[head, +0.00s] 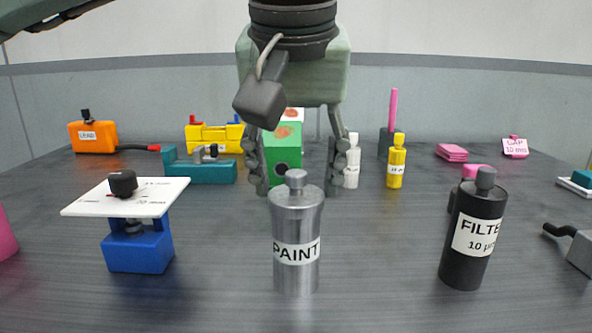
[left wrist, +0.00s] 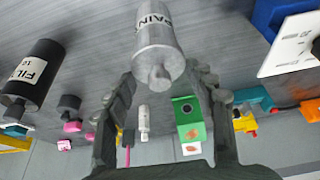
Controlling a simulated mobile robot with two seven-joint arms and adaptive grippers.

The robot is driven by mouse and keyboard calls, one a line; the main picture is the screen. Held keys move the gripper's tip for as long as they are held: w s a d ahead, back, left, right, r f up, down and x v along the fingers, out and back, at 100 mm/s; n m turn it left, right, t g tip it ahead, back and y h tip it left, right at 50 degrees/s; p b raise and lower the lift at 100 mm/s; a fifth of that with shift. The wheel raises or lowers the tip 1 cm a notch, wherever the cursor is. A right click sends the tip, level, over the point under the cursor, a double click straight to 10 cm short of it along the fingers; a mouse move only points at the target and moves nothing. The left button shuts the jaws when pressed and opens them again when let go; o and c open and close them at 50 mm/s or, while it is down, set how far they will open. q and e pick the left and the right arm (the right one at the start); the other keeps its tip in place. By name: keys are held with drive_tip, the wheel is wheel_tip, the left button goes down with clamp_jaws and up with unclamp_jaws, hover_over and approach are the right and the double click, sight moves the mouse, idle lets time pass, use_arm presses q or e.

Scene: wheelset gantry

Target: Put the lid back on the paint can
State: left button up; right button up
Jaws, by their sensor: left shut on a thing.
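The grey metal paint can (head: 295,275), labelled PAINT, stands upright in the middle front of the table. Its round lid (head: 297,196), with a knob on top, is at the can's mouth, in line with the body. I cannot tell whether it is fully seated. My left gripper (head: 297,185) points down over the can, a finger on each side of the lid, shut on it. In the left wrist view the lid (left wrist: 159,70) lies between the fingertips, with the can (left wrist: 155,22) beyond it. My right gripper is not in view.
A black filter canister (head: 462,268) stands to the right. A blue stand with a white plate (head: 85,205) is on the left. A green box (head: 284,146), white bottle (head: 352,170) and yellow bottle (head: 396,170) stand behind. The table between can and filter is clear.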

use_arm(q)
drive_tip(key=o, duration=1.5)
drive_tip(key=shift+r+p, duration=2.85)
drive_tip(key=shift+r, duration=0.7)
drive_tip(key=shift+c, duration=0.5)
clamp_jaws()
drive_tip(key=shift+f, duration=0.2)
